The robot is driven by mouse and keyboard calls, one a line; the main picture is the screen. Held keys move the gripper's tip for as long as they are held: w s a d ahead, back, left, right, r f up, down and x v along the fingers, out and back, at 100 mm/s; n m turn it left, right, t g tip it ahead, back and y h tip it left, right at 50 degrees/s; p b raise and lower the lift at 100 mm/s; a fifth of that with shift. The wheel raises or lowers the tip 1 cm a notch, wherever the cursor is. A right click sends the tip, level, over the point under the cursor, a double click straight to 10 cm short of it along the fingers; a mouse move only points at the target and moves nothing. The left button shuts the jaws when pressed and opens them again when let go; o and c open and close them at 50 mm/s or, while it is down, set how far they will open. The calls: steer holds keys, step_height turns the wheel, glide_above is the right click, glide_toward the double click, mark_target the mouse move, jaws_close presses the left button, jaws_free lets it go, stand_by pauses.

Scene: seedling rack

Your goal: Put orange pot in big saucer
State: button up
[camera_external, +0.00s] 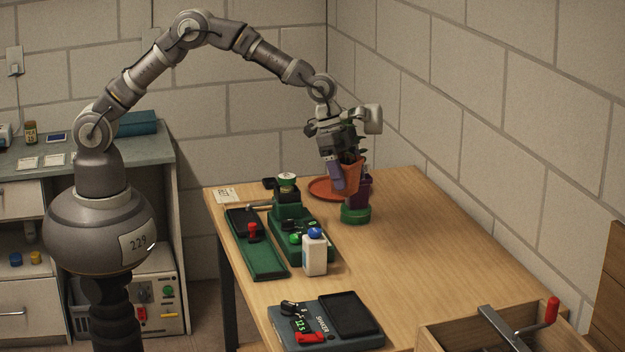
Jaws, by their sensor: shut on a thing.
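My gripper (345,172) is shut on the orange pot (350,182), with one finger against its near left side. Dark leaves show at the pot's top. The pot appears upright, in front of the right part of a wide reddish-orange saucer (317,190) at the far end of the table. I cannot tell how high the pot is above the table or whether it touches anything. A purple pot (366,191) with a dark plant is just right of it, partly hidden. A small round green dish (355,215) is below them in the picture.
Green trays (258,258) and a green device (300,237) stand left on the table (420,235). A white bottle with a blue cap (315,252) is near them. A grey device (325,322) and a wooden box with a crank (490,330) are in front. The table's right middle is clear.

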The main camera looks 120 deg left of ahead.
steer(key=s+a+n+y+p, duration=0.1)
steer(key=s+a+n, duration=0.4)
steer(key=s, duration=0.5)
steer(key=s+a+n+g+y, duration=0.1)
steer(key=s+a+n+y, duration=0.1)
steer(key=s+a, duration=0.65)
steer(key=s+a+n+y+p, duration=0.1)
steer(key=s+a+n, duration=0.35)
steer(key=s, duration=0.75)
step_height(320, 180, down, 9)
steer(key=w, duration=0.1)
steer(key=shift+m, duration=0.45)
steer(key=w+a+b, duration=0.1)
steer(key=w+a, duration=0.2)
steer(key=a, duration=0.1)
steer(key=w+a+f, duration=0.1)
steer(key=w+a, duration=0.2)
steer(key=a, duration=0.1)
steer(key=w+a+b, duration=0.1)
steer(key=w+a, duration=0.2)
steer(key=a, duration=0.1)
steer(key=shift+w+a+f+b, duration=0.15)
steer(key=shift+w+f+b, duration=0.1)
steer(key=shift+f+b, duration=0.1)
steer(key=shift+w+a+f, duration=0.15)
steer(key=shift+a+f, duration=0.05)
step_height(320, 180, down, 3)
steer(key=shift+f+b, duration=0.2)
steer(key=shift+b, duration=0.55)
steer(key=shift+r, duration=0.15)
